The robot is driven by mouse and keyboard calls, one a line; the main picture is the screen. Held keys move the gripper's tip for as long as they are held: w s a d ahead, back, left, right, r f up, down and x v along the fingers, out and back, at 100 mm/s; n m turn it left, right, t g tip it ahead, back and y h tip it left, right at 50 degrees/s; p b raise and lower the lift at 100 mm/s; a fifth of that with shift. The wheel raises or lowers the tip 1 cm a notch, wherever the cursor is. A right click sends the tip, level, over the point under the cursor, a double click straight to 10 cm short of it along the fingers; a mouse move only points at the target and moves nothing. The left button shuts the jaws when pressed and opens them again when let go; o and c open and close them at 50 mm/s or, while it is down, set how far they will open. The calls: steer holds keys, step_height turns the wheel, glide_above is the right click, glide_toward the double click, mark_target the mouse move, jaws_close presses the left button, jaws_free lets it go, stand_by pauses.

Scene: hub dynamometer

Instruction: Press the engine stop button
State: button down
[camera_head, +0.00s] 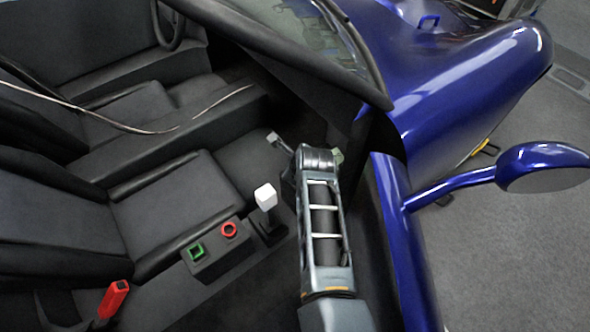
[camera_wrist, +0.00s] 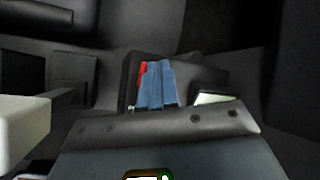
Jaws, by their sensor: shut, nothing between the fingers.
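A red round button (camera_head: 229,230) sits on a dark control box (camera_head: 222,262) beside the seat, to the right of a green square button (camera_head: 196,251). I see no readable label on either button. In the wrist view, my gripper's blue-grey fingers (camera_wrist: 157,68) are closed together and empty. They are in front of the dark box (camera_wrist: 130,68), and a red piece (camera_wrist: 143,69), apparently the red button, shows beside their left edge. Whether they touch it I cannot tell.
A white-knobbed lever (camera_head: 266,197) stands right of the box, close to my arm; its knob looms at the left in the wrist view (camera_wrist: 22,130). A red-handled lever (camera_head: 114,299) is lower left. Black seats (camera_head: 165,205) and the blue car body (camera_head: 400,240) flank the space.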

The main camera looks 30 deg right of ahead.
steer(key=shift+f, duration=0.4)
steer(key=shift+f+b, duration=0.15)
steer(key=shift+b, duration=0.2)
steer(key=shift+r+p, duration=0.5)
steer(key=shift+r, duration=0.15)
step_height(320, 180, up, 6)
steer(key=p, duration=0.5)
stand_by(0.3)
stand_by(0.8)
